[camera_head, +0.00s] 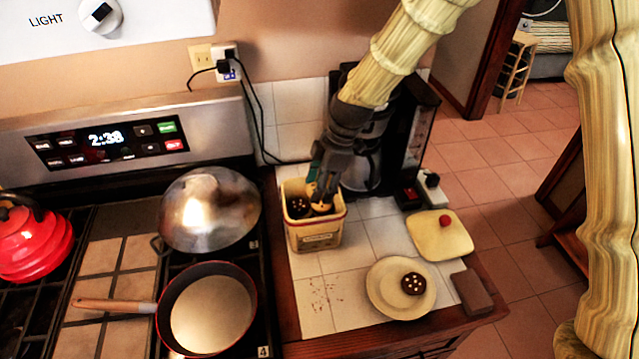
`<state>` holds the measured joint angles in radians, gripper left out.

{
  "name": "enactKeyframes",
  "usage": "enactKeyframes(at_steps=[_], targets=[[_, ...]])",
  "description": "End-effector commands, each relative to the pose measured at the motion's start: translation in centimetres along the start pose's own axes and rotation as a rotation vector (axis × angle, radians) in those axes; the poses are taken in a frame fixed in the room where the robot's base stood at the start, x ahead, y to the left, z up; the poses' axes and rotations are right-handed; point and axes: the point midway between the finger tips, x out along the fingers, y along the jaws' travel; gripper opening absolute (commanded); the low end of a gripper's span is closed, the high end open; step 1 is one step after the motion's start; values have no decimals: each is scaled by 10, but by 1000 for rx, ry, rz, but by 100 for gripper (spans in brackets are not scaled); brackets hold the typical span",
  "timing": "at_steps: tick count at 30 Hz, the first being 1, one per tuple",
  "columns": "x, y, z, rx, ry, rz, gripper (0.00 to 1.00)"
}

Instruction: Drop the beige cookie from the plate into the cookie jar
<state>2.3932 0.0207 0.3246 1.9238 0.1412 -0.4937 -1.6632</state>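The cookie jar (314,238) is a square cream tin with a red rim and a label, standing open on the tiled counter. My gripper (321,196) points down into its mouth. A beige, round-looking patch, perhaps the beige cookie, shows at the fingertips inside the jar; whether the fingers hold it is unclear. A dark cookie with pale dots (298,207) lies in the jar at the left. The cream plate (384,297) is at the front right and bears one dark cookie with white dots (413,283); no beige cookie shows on it.
A cream lid with a red knob (440,242) lies right of the jar. A black coffee maker (408,130) stands close behind my gripper. A brown block (471,292) is beside the plate. The stove at left holds a pan (211,308), a metal dome lid (209,209) and a red kettle (32,243).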

Motion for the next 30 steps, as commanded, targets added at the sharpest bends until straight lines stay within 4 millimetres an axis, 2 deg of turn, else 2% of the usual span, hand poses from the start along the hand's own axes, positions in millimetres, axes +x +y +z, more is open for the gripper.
enactKeyframes(at_steps=[1, 2, 5, 6, 15, 19, 23, 30], targets=[[0, 0, 0, 0, 0, 0, 37], [0, 0, 0, 0, 0, 0, 54], [0, 0, 0, 0, 0, 0, 72], [0, 0, 0, 0, 0, 0, 75], [0, 0, 0, 0, 0, 0, 75], [-7, 0, 0, 0, 1, 0, 75], [-23, 1, 0, -1, 1, 3, 75], [-67, 1, 0, -1, 1, 3, 75]])
